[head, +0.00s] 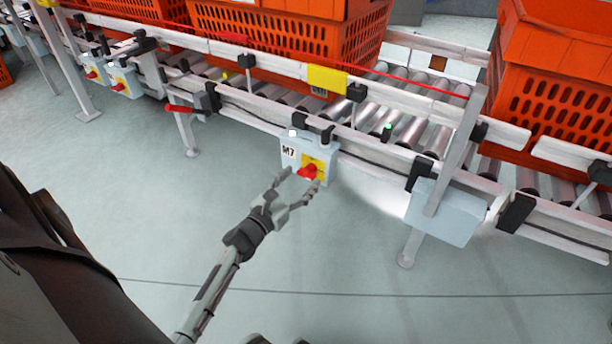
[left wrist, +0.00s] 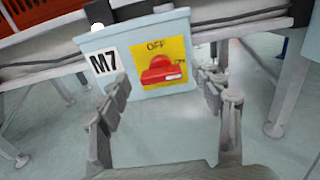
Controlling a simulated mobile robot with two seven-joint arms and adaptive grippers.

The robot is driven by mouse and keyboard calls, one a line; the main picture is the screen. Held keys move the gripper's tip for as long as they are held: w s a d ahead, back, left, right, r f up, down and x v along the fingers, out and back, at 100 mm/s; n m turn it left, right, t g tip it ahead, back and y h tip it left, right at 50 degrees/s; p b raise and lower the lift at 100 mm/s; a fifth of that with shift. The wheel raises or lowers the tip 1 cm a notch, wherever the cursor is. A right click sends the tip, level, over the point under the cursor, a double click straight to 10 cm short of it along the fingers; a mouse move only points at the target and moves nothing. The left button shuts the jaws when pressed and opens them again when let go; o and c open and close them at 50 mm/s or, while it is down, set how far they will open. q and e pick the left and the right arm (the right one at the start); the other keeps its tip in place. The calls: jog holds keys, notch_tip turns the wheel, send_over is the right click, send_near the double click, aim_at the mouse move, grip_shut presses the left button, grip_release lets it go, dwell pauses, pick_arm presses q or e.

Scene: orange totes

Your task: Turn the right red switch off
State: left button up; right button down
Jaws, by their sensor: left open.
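The red switch (head: 307,171) sits on a yellow plate on a light grey box (head: 318,150) marked M7, fixed to the conveyor's side rail. In the left wrist view the red switch (left wrist: 161,71) has its handle lying roughly sideways, below the word OFF and beside a label at the right that is hard to read. My left gripper (head: 301,187) is open just in front of the switch. In the left wrist view its two fingers (left wrist: 165,105) stand on either side of the switch, apart from it. My right gripper is not in view.
More red switches (head: 118,87) on yellow plates show at the far left. Orange totes (head: 545,90) stand on the roller conveyor (head: 410,125). A plain grey box (head: 446,212) and a support leg stand to the right. The floor in front is clear.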

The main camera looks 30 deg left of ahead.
aim_at(304, 176)
pick_arm(q)
jog(key=shift+w, duration=1.6)
jog(key=shift+c, duration=0.5)
jog(key=c, duration=1.1)
